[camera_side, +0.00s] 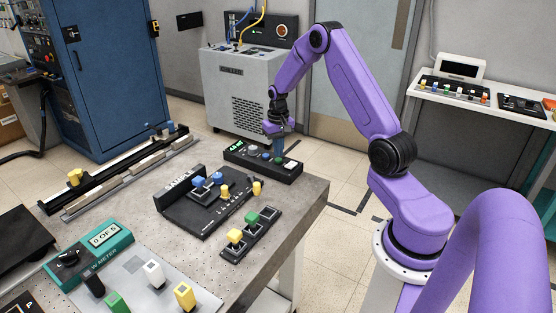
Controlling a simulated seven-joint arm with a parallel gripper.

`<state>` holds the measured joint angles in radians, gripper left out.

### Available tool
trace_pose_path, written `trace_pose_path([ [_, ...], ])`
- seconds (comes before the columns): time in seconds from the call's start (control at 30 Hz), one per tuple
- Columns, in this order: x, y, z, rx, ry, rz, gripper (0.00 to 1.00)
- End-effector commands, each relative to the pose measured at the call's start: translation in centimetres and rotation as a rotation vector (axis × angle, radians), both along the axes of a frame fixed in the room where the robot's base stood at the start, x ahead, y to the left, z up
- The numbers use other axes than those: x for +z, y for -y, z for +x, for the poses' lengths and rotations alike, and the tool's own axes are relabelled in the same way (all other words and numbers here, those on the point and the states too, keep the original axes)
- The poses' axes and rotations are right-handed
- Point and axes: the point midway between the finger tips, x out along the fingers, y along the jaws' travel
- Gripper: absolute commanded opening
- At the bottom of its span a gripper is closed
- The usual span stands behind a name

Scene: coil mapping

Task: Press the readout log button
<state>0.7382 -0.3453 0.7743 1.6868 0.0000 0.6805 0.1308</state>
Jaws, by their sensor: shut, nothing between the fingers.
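A black readout box (240,163) with a green lit display (237,147) stands at the far edge of the table. Any label naming the log button is too small to read. My gripper (279,151) is shut and empty, pointing down over the right half of the box, just left of the white button. I cannot tell whether its tips touch the box; they hide part of the top.
A black panel (205,220) with blue and yellow pieces and a black strip (239,253) with coloured pieces lie nearer on the table (300,205). A teal meter (118,240) and a rail (110,180) are at left. A grey chiller (218,90) stands behind.

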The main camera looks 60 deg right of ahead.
Motion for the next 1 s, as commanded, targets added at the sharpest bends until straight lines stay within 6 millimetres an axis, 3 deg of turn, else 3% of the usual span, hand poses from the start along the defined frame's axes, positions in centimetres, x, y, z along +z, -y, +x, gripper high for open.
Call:
trace_pose_path([
  [1.0, -1.1, 0.0, 0.0, 0.0, 0.0, 0.0, 0.0],
])
